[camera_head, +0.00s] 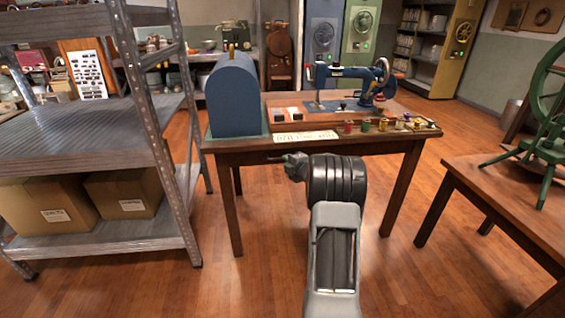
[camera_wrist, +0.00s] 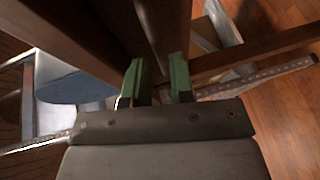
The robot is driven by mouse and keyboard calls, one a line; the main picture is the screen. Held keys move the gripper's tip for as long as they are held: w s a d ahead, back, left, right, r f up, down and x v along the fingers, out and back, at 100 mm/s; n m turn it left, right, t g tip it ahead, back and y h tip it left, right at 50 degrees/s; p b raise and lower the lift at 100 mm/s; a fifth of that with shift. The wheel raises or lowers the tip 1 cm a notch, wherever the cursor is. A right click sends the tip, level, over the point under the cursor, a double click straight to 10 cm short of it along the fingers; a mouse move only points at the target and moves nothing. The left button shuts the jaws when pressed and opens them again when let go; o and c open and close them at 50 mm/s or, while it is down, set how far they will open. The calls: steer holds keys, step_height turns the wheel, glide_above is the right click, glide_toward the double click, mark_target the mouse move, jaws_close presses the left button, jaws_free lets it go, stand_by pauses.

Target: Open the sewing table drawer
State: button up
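The sewing table (camera_head: 222,146) is dark wood and stands in the middle of the head view, with a blue sewing machine (camera_head: 345,88) on top. Its drawer cannot be clearly told from the table's front below the top; my arm hides part of that front. My gripper (camera_head: 284,159) is at the table's front, just under the top's edge, left of centre. In the wrist view its two green fingers (camera_wrist: 157,80) are apart, with dark wood close beyond and between them. No handle shows clearly between the fingers, and contact with the table cannot be told.
A blue rounded case (camera_head: 236,97), a paper label (camera_head: 306,136) and several thread spools (camera_head: 383,124) are on the tabletop. A metal shelf with cardboard boxes (camera_head: 124,192) stands at left. Another wooden table (camera_head: 502,187) with a green spinning wheel is at right. Floor is clear between.

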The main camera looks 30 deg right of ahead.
mark_target(274, 156)
steer(key=shift+w+d+f+b, duration=0.1)
steer(key=shift+w+f+b, duration=0.1)
steer(key=shift+w, duration=0.85)
steer(key=shift+w+f+b, duration=0.1)
steer(key=shift+w+f, duration=0.05)
steer(key=shift+w, duration=0.85)
steer(key=shift+c, duration=0.2)
jaws_close()
